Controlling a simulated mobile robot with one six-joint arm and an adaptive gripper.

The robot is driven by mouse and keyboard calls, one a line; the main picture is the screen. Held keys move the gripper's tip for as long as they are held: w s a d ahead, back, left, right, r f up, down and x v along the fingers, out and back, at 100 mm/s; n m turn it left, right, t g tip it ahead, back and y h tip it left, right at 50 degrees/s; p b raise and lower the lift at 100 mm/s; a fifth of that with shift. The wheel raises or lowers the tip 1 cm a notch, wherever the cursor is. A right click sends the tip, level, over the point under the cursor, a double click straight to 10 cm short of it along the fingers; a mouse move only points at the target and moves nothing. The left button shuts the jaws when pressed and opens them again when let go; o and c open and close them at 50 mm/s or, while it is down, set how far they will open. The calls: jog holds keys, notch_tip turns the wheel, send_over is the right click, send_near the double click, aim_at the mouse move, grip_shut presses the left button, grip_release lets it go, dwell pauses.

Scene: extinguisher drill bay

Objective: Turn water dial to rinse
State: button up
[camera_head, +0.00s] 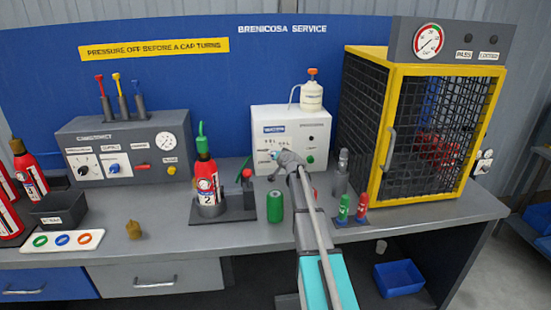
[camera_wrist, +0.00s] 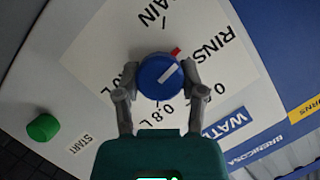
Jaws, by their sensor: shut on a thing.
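The water dial (camera_wrist: 154,88) is a round blue knob on the white panel of a dispenser box (camera_head: 290,122). My gripper (camera_wrist: 160,78) is shut on it, one finger on each side. The dial's white line slants toward the upper right of the wrist view. A small red mark (camera_wrist: 176,51) sits at the dial's edge, close to the partly cut-off "RINS" label (camera_wrist: 211,45). Other labels around the dial end in "AIN" or read "0.8 L"; the fingers cover parts of them.
A green START button (camera_wrist: 43,127) is on the same panel. A white bottle (camera_head: 312,95) stands on the box. A yellow-framed mesh cage (camera_head: 388,150) is to the right, and an extinguisher in a stand (camera_head: 207,180) and a green cylinder (camera_head: 275,207) are to the left.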

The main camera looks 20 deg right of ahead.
jog(key=shift+f+m+t+y+b, duration=0.1)
jog(key=shift+m+t+y+b, duration=0.2)
jog(key=shift+m+y+b, duration=0.45)
jog(key=shift+m, duration=0.35)
jog(key=o, duration=1.1)
jog(key=shift+o, duration=0.2)
jog(key=shift+n+h+p, duration=0.35)
jog(key=shift+n+p, duration=0.05)
jog(key=shift+p, duration=0.15)
